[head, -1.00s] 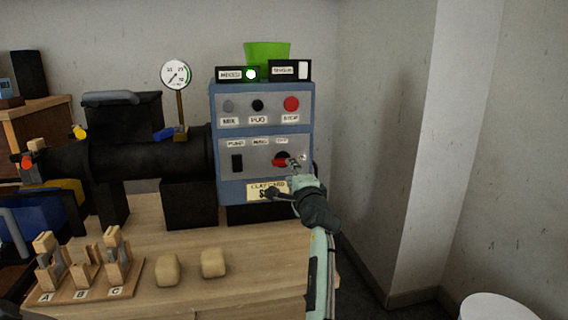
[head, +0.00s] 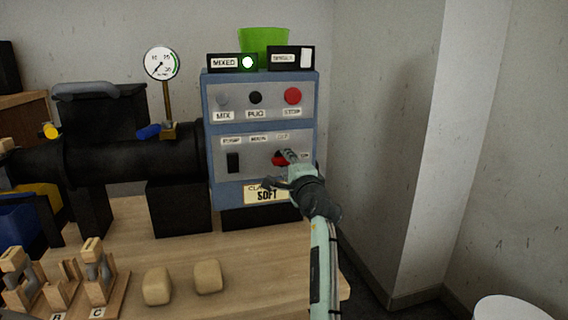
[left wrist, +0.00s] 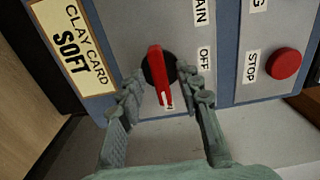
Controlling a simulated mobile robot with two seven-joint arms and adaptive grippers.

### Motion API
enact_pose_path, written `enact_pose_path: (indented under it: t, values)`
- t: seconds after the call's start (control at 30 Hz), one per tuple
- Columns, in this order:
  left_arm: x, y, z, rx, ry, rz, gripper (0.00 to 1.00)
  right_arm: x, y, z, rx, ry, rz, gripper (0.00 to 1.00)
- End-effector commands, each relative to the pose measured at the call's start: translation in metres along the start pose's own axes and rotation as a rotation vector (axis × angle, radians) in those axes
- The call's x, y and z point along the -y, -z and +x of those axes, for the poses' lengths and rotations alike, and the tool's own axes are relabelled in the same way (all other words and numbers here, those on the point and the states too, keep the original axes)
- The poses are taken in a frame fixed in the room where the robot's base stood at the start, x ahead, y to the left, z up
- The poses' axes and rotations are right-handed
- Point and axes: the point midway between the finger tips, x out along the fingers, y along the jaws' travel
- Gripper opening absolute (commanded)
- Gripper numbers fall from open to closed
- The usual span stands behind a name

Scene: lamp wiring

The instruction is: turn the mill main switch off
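The main switch is a red rotary knob (head: 278,160) on a black round base, on the lower grey panel of the blue control box (head: 207,120). In the left wrist view the red knob (left wrist: 158,76) has its white-marked tip pointing to the bottom of the picture, away from the OFF label (left wrist: 204,60). In the head view this is toward the panel's right side. My left gripper (left wrist: 160,86) is open, with one finger on each side of the knob; I cannot tell whether they touch it. In the head view the left gripper (head: 290,160) partly covers the knob. My right gripper is not in view.
A red STOP button (head: 292,96) sits above the knob. The SOFT clay card (head: 266,195) is just below. A dark horizontal barrel (head: 120,155) stands left of the box. The wall (head: 375,150) is to the right.

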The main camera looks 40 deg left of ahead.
Motion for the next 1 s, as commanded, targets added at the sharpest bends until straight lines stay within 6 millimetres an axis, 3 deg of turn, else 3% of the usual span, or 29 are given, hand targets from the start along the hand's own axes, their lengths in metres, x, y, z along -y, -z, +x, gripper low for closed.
enact_pose_path:
  t: [0.37,0.67,1.0]
  values:
    - [0.0002,0.0005,-0.0006,0.0,0.0,0.0,0.34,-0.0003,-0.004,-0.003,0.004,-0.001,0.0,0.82]
    - [0.0001,0.0005,-0.0006,0.0,0.0,0.0,0.0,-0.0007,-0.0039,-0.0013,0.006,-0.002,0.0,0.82]
    - [-0.0004,0.0004,-0.0005,0.0,0.001,-0.014,0.0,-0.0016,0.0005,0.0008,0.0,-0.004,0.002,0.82]
